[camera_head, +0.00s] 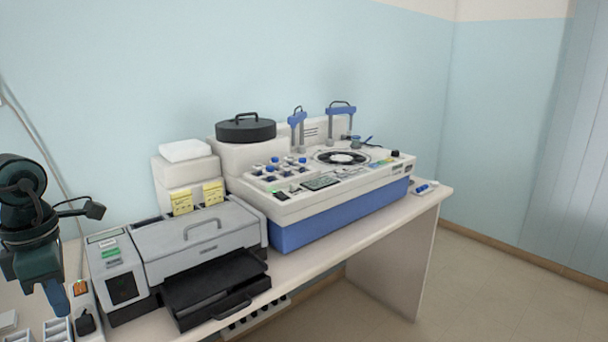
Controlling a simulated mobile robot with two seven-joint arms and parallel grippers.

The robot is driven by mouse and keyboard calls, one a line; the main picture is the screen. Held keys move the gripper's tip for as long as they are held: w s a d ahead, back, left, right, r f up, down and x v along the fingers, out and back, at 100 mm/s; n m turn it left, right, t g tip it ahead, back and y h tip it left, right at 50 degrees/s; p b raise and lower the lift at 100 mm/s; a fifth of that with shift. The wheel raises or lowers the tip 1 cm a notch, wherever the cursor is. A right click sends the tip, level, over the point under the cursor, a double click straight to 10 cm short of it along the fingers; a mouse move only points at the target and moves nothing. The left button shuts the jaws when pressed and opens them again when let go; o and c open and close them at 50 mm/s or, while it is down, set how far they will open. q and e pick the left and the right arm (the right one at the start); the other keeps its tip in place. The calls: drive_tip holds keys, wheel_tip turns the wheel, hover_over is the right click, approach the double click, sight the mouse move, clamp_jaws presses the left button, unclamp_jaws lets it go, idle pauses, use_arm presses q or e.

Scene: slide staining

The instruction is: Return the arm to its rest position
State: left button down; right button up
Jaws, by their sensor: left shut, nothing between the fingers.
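My left gripper (57,300) is at the far left of the head view, with its dark arm above it. Its blue fingers point down, shut and empty, over the left end of the bench (325,249). The fingers are apart from the grey slide machine (195,240), which stands to their right. My right gripper is not in view.
The grey machine has a black tray (215,285) pulled out at its front. A white and blue stainer (335,205) stands further right. Small white racks (57,330) lie below my left gripper. Floor (490,290) is clear at the right.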

use_arm(q)
drive_tip(key=s+d+f+n+t+h+b, duration=0.15)
drive_tip(key=f+n+t, duration=0.25)
drive_tip(key=f+n, duration=0.45)
drive_tip(key=s+d+f+n+t+h, duration=0.25)
drive_tip(key=f+n+t, duration=0.25)
drive_tip(key=f+n, duration=0.4)
drive_tip(key=s+d+f+n+t+h+b, duration=0.1)
drive_tip(key=s+d+f+n+t+h, duration=0.2)
drive_tip(key=f+n, duration=0.55)
drive_tip(key=s+d+f+n+y, duration=0.1)
drive_tip(key=s+d+f+n, duration=0.2)
drive_tip(key=d+n, duration=0.4)
drive_tip(key=s+d+f+n+g+y, duration=0.1)
drive_tip(key=s+d+f+n+y, duration=0.1)
drive_tip(key=d+f+n, duration=0.4)
drive_tip(key=s+d+n, duration=0.1)
drive_tip(key=d+n, duration=0.1)
drive_tip(key=n, duration=0.2)
drive_tip(key=shift+d+y+b, duration=0.2)
drive_tip(key=shift+y+b, duration=0.1)
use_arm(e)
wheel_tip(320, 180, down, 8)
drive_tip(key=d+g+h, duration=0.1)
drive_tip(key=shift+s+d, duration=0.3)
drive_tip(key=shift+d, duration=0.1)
